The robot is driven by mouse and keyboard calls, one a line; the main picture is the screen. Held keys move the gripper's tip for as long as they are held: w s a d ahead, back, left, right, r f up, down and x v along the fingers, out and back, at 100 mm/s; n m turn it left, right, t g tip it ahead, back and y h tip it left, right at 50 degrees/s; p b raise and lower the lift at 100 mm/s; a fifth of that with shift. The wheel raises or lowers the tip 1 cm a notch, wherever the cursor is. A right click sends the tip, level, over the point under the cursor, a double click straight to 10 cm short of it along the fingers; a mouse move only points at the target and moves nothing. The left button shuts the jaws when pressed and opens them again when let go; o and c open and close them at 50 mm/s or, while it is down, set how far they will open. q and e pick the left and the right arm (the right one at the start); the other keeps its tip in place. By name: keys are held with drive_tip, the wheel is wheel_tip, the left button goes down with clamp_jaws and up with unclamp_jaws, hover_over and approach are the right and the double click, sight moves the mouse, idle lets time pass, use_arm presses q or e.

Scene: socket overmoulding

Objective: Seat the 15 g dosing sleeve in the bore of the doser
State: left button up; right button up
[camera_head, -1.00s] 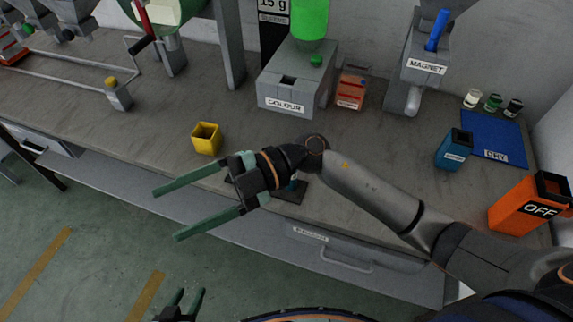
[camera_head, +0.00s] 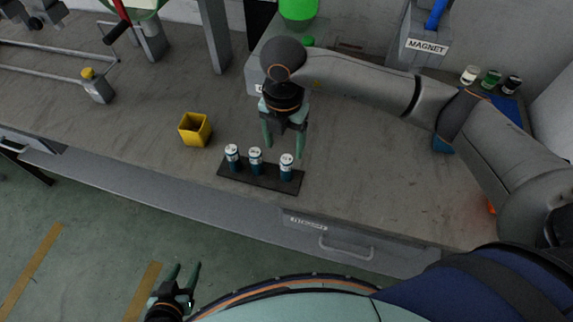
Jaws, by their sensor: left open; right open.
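Three small blue cylinders with white tops, which look like the dosing sleeves, stand upright on a dark rack (camera_head: 262,181) near the table's front edge: a left one (camera_head: 233,158), a middle one (camera_head: 256,161) and a right one (camera_head: 287,167). Their markings are too small to read. My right gripper (camera_head: 284,148) is open, pointing down, just behind the right and middle cylinders, with nothing between its fingers. The grey doser (camera_head: 259,60) with a green hopper (camera_head: 298,8) stands behind it; my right arm hides much of it, and its bore cannot be seen. My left gripper (camera_head: 187,266) is open and empty, off the table's front.
A yellow open bin (camera_head: 195,129) stands left of the rack. A MAGNET unit (camera_head: 426,42) is at the back right, with several small jars beside it. A blue bin (camera_head: 443,143) is mostly hidden by my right arm.

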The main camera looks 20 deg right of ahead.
sight(286, 159)
drive_tip(key=f, duration=0.4)
drive_tip(key=f+p, duration=0.1)
drive_tip(key=f, duration=0.1)
drive_tip(key=shift+s+d+f, duration=0.15)
drive_tip(key=shift+s+f, duration=0.05)
drive_tip(key=shift+s, duration=0.1)
drive_tip(key=shift+c, duration=0.2)
clamp_jaws()
drive_tip(key=shift+r, duration=0.1)
